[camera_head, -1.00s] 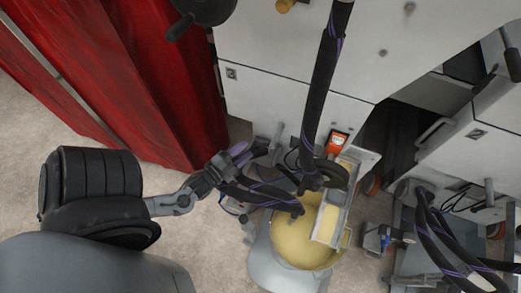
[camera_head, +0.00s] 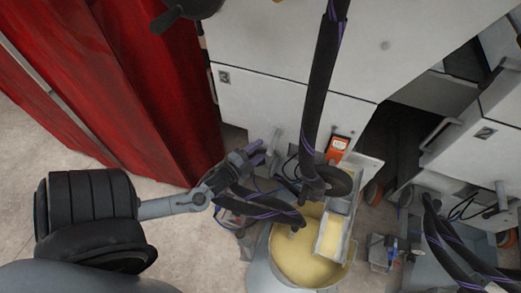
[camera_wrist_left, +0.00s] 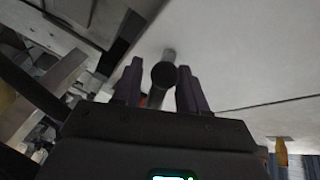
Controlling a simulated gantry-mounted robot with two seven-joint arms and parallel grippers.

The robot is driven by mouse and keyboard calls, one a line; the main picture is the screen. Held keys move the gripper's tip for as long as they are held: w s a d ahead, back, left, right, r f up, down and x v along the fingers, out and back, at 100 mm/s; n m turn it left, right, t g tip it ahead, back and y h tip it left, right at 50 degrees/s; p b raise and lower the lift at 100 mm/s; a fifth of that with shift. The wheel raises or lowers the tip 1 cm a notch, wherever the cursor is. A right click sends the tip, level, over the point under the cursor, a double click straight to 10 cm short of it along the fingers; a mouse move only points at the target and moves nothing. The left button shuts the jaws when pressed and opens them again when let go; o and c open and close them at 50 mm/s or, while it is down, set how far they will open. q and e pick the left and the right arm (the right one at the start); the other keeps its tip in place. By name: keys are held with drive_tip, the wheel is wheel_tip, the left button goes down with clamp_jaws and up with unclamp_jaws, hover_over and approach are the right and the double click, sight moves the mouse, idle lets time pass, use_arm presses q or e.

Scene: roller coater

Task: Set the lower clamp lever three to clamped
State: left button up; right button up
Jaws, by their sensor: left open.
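The lower clamp lever three (camera_head: 278,138) is a short grey bar low on the white panel marked 3 (camera_head: 223,76). My left gripper (camera_head: 260,147) is just left of it. In the left wrist view the lever shows as a grey rod with a dark round end (camera_wrist_left: 163,75). This end appears between the two fingertips of my left gripper (camera_wrist_left: 160,86), which stand apart. I cannot tell whether either finger touches it. My right gripper is not in view.
A bucket of yellowish liquid (camera_head: 285,262) with a metal trough (camera_head: 333,232) stands right of my forearm. A red curtain (camera_head: 150,100) hangs at the left.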

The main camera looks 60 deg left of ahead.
use_arm(q)
drive_tip(key=shift+w+a, duration=0.15)
drive_tip(key=shift+w, duration=0.5)
clamp_jaws()
